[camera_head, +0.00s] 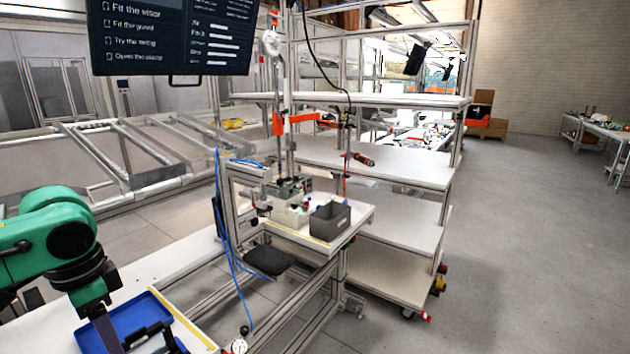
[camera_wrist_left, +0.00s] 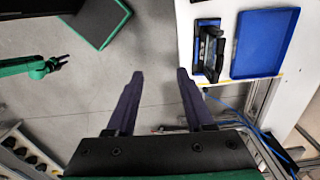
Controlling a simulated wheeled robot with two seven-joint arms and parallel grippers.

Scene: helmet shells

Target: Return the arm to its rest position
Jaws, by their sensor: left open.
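My left arm comes in from the left in the head view. Its gripper (camera_wrist_left: 160,74) shows in the wrist view with its two dark fingers apart and nothing between them. Below the fingers is grey floor; the white table is to the right. In the head view the hand is at the lower left, over or near a blue tray (camera_head: 128,318), and the fingers are partly cut off. In the wrist view a green arm, apparently my right, ends in a small dark gripper (camera_wrist_left: 56,63); whether it is open is unclear.
In the wrist view an empty blue tray (camera_wrist_left: 265,42) and a black device on a blue base (camera_wrist_left: 208,50) are on the white table (camera_wrist_left: 303,75). In the head view a workstation with a grey bin (camera_head: 329,220) stands mid-picture.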

